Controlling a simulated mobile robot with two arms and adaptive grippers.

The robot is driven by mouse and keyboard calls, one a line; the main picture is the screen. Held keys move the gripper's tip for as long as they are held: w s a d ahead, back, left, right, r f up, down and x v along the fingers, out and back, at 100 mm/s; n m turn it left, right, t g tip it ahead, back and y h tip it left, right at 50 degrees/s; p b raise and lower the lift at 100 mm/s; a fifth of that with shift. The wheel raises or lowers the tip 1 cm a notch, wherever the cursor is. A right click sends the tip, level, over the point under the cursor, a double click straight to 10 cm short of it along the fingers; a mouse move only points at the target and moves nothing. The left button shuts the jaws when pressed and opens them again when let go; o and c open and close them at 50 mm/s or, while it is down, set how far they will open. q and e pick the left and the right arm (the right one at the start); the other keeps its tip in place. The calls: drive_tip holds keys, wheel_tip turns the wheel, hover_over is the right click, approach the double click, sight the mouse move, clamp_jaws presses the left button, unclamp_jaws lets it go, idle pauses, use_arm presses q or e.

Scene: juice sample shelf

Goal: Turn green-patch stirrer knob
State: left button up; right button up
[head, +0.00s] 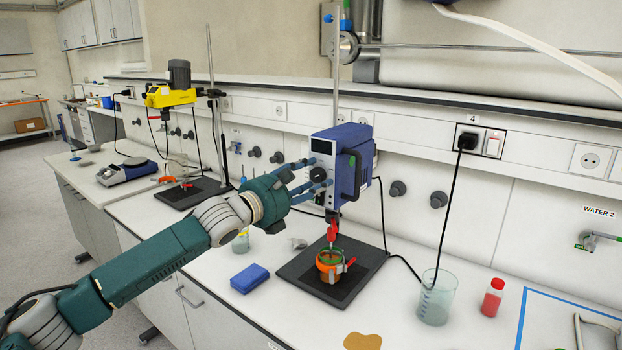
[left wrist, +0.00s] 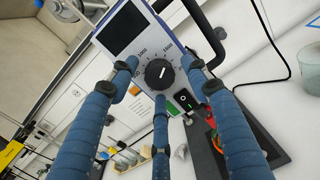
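The stirrer (head: 345,165) is a blue overhead unit with a white front, clamped on an upright rod. Its black knob (left wrist: 158,73) has a white pointer line and a printed scale around it. A green patch (left wrist: 172,108) sits on the front below the knob, beside a black switch (left wrist: 186,99). My left gripper (head: 318,174) is at the stirrer front. In the left wrist view its blue fingers (left wrist: 159,80) are spread around the knob, with visible gaps to it. The knob also shows in the head view (head: 317,175), partly framed by the fingers. My right gripper is not in view.
Below the stirrer, an orange-clamped vessel (head: 330,264) stands on a black base plate (head: 365,262). A blue sponge (head: 249,278), a glass beaker (head: 436,297) and a red bottle (head: 492,298) stand nearby. A second, yellow stirrer (head: 170,95) stands further back left.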

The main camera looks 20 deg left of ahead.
use_arm(q)
drive_tip(key=c, duration=1.1)
